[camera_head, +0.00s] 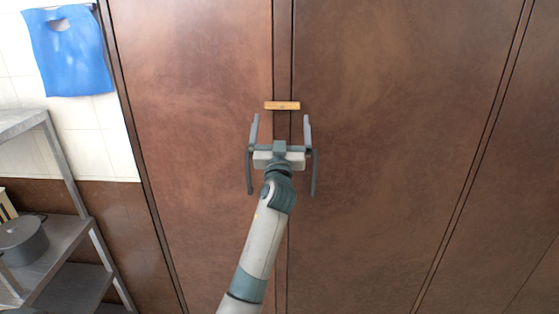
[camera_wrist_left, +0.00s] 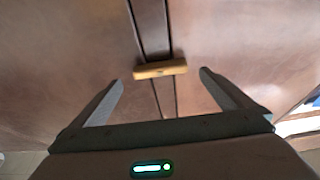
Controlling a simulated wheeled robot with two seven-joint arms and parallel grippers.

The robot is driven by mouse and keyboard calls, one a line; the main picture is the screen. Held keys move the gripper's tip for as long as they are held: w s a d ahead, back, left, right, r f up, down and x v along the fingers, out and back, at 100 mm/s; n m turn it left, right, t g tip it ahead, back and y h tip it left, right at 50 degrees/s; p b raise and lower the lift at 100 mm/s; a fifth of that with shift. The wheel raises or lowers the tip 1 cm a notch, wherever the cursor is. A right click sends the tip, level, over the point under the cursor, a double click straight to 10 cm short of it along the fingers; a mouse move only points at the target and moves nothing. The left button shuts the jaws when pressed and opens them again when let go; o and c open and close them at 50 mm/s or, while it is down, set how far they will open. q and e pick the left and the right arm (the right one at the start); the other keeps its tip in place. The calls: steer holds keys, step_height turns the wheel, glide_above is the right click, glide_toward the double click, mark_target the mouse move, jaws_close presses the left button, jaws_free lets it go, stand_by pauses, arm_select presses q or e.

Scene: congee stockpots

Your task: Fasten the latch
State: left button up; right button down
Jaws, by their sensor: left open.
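The latch (camera_head: 282,105) is a small wooden bar lying horizontally across the seam between two brown door panels. It also shows in the left wrist view (camera_wrist_left: 160,69), just beyond the fingers and between their lines. My left gripper (camera_head: 281,118) is open, its two fingers spread wide to either side of the latch and a little below it in the head view. In the left wrist view the space between the fingertips (camera_wrist_left: 161,76) is empty. I cannot tell whether the fingers touch the door. My right gripper is not in view.
Brown door panels (camera_head: 400,150) fill most of the view. A metal shelf rack (camera_head: 70,180) with a grey pot (camera_head: 22,243) stands at the lower left. The door surface around the latch is clear.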

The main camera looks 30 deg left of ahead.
arm_select(q)
steer(key=b+v, duration=0.3)
steer(key=v, duration=0.9)
steer(key=shift+b, duration=0.35)
